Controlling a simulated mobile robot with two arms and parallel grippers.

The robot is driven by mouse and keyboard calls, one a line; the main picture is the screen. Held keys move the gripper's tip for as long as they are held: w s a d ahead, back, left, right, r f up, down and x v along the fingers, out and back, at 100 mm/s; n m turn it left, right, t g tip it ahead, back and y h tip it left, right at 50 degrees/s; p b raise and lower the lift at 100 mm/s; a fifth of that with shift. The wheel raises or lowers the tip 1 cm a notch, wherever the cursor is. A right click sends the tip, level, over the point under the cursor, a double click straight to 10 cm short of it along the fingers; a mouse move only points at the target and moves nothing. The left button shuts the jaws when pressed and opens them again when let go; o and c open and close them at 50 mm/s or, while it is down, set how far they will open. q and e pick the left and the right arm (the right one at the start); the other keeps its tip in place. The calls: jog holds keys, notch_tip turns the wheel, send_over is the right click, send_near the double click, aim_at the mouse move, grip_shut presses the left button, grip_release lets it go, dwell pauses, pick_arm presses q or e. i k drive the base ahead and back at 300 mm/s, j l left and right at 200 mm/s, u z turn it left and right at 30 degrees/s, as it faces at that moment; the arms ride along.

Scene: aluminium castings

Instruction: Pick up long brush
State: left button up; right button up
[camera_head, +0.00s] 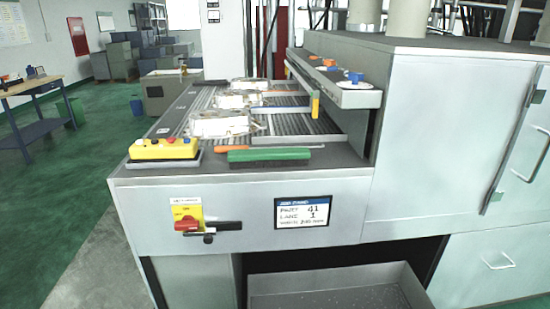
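A long green-topped brush-like bar (268,155) with a dark underside lies on the front ledge of the grey machine (330,188), crosswise to my view. Just behind it lies a thin tool (236,149) with an orange handle, partly hidden by the green bar. I cannot tell for sure which of the two is the long brush. Neither of my grippers is in view.
A yellow control box (165,148) with several buttons stands left of the green bar. Pale castings (220,124) lie on the ribbed bed behind. A raised shelf (358,98) and a tall cabinet (430,150) close off the right. An open bin (330,290) sits below.

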aim_at(277, 157)
jog(key=l+u, duration=0.2)
jog(key=l, duration=0.3)
jog(key=l+u, duration=0.2)
jog(key=l, duration=0.35)
jog(key=k+l+u, duration=0.2)
jog(key=l, duration=0.3)
jog(key=i, duration=0.05)
